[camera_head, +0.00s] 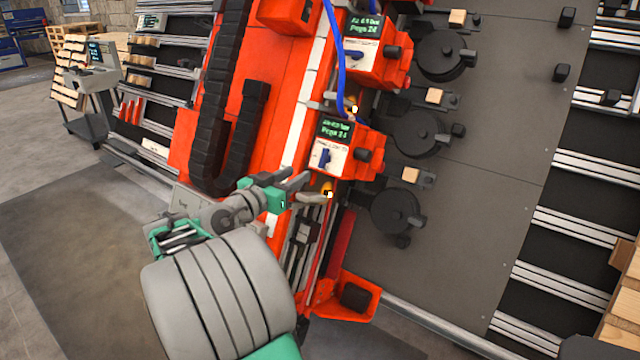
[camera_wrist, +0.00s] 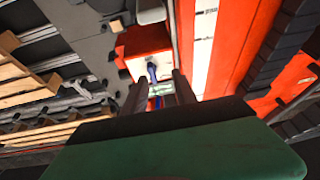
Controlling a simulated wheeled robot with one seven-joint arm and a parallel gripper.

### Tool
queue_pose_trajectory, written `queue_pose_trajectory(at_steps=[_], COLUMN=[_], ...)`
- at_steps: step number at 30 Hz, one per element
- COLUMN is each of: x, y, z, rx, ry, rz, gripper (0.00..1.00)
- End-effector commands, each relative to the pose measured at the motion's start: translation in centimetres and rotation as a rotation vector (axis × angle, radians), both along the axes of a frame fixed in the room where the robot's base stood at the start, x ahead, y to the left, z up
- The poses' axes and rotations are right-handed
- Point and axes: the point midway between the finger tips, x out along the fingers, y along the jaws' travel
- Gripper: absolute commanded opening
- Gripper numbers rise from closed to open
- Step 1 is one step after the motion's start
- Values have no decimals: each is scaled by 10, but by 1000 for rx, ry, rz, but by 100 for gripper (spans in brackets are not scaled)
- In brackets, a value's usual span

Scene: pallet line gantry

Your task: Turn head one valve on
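The nearest red head box (camera_head: 345,145) has a dark display with green text and a white panel with a blue valve lever (camera_head: 325,158). The lever stands roughly upright along the panel. My gripper (camera_head: 317,187) is just below this box, its two grey fingers apart and pointing toward it. In the wrist view the blue lever (camera_wrist: 151,72) shows ahead, in the gap between the fingertips of my gripper (camera_wrist: 157,80). The fingers look empty; I cannot tell whether they touch the lever. A head number is not readable on the box.
A second red head box (camera_head: 375,55) with its own lever is farther up the gantry, with a blue hose (camera_head: 338,60) beside it. Black round units (camera_head: 395,208) line the grey panel at right. A black cable chain (camera_head: 220,130) runs at left. Floor at lower left is clear.

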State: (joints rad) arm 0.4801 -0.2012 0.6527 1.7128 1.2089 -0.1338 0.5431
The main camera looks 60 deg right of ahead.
Motion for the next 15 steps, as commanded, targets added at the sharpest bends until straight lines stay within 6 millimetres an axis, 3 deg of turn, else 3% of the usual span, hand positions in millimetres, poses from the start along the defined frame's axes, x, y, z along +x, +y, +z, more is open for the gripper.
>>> queue_pose_trajectory(at_steps=[3, 15], x=[-18, -29], y=[-16, -81], z=[10, 13], rx=[-88, -87], ry=[1, 2], rz=[-57, -57], gripper=[34, 34])
